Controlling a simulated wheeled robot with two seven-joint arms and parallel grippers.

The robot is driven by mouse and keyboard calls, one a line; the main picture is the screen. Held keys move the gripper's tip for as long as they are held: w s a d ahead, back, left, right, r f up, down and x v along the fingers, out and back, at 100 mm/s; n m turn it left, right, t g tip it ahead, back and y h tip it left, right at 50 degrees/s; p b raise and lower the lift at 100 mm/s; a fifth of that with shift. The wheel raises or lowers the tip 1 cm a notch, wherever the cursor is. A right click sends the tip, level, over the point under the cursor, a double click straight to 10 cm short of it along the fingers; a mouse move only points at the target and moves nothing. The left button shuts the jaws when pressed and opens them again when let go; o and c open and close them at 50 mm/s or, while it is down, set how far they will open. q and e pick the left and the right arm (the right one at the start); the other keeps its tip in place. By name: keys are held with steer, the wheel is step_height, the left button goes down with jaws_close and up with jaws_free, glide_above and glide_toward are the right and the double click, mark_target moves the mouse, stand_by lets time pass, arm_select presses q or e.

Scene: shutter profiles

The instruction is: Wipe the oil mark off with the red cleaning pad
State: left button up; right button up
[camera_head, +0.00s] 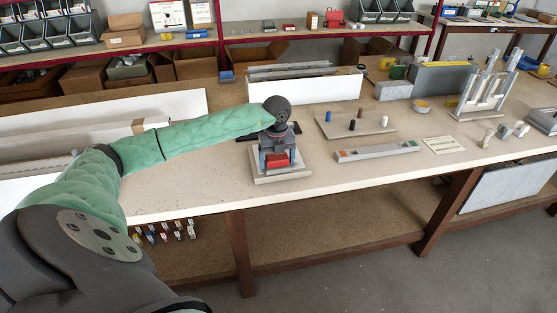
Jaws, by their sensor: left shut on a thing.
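My left gripper (277,153) is at the end of the green-sleeved arm that comes in from the left. It points down and is shut on the red cleaning pad (278,161). The pad is held low over a light grey square plate (294,177) near the bench's front edge. I cannot tell whether the pad touches the plate. I see no oil mark; the gripper and pad cover part of the plate. My right gripper is not in view.
The bench top (220,190) has clear room left of the plate. A long grey profile (377,151) and a board with small pegs (372,130) lie to the right. A white box (330,90) stands behind. A rack of upright profiles (487,88) is at far right.

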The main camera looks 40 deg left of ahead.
mark_target(287, 155)
arm_select(q)
steer(key=shift+f, duration=0.1)
steer(key=shift+s+a+b, duration=0.5)
steer(key=shift+s+a, duration=0.5)
steer(key=shift+s, duration=0.2)
steer(key=shift+w, duration=0.1)
steer(key=shift+w+d+b, duration=0.5)
steer(key=shift+w+d, duration=0.5)
steer(key=shift+w, duration=0.05)
steer(key=shift+d, duration=0.1)
steer(key=shift+w+d, duration=0.3)
steer(key=shift+w, duration=0.1)
steer(key=shift+w+d, duration=0.6)
steer(key=shift+w, duration=0.15)
steer(key=shift+w+d+b, duration=0.1)
steer(key=shift+w+b, duration=0.05)
steer(key=shift+b, duration=0.15)
